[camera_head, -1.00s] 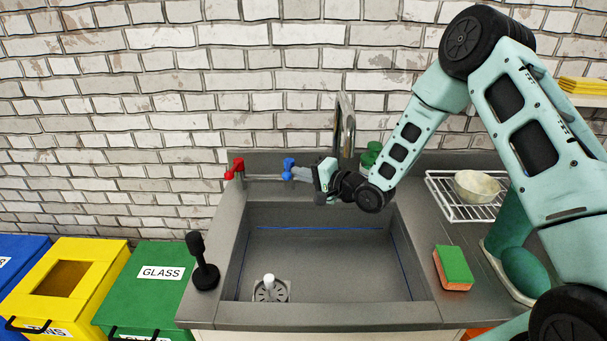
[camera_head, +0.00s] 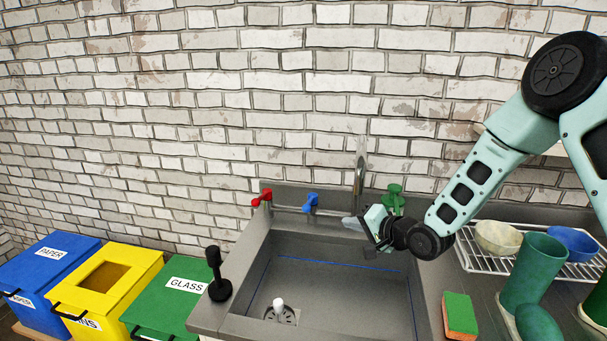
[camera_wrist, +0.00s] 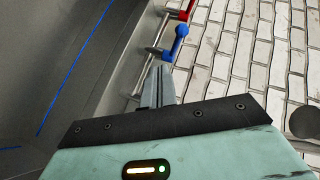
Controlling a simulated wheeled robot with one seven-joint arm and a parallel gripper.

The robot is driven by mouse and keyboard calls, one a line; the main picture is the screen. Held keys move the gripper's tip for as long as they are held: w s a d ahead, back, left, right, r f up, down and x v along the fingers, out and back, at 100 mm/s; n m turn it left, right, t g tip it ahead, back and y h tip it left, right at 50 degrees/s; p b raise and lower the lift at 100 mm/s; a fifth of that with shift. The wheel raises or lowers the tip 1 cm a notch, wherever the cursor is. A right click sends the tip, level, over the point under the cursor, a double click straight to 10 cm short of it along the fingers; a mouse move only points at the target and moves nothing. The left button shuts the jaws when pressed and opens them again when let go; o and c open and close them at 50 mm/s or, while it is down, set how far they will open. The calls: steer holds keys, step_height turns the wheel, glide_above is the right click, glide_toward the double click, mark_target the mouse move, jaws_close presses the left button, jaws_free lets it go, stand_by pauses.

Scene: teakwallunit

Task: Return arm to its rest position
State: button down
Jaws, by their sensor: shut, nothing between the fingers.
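My gripper (camera_head: 350,221) is shut and empty. It hangs over the back part of the grey sink (camera_head: 330,299), to the right of the blue tap handle (camera_head: 310,203), with a gap between them. In the wrist view the closed fingers (camera_wrist: 158,87) point toward the blue handle (camera_wrist: 176,42), and the red tap handle (camera_wrist: 181,14) lies beyond it. The red handle also shows in the head view (camera_head: 262,198). My arm comes in from the right side of the picture.
The metal spout (camera_head: 359,175) and a green object (camera_head: 394,197) stand behind my gripper. A black-handled tool (camera_head: 217,275) stands left of the sink. Colored bins are farther left.

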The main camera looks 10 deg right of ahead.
steer(key=s+d+r+n+g+h, duration=0.25)
steer(key=s+d, duration=0.25)
steer(key=s, duration=0.3)
steer(key=s+d+r+n+g+h, duration=0.2)
steer(key=s+d+g+h, duration=0.15)
steer(key=s, duration=0.55)
steer(key=s+d+r+n+g+h, duration=0.25)
steer(key=s+d, duration=0.25)
steer(key=s, duration=0.3)
steer(key=s+a+r+n+g+y, duration=0.1)
steer(key=s+a+n, duration=0.6)
steer(key=s+a, duration=0.8)
steer(key=a+r+g, duration=0.1)
steer(key=a+g, duration=0.1)
steer(key=a, duration=0.1)
steer(key=shift+r+n, duration=0.3)
steer(key=shift+a, duration=0.1)
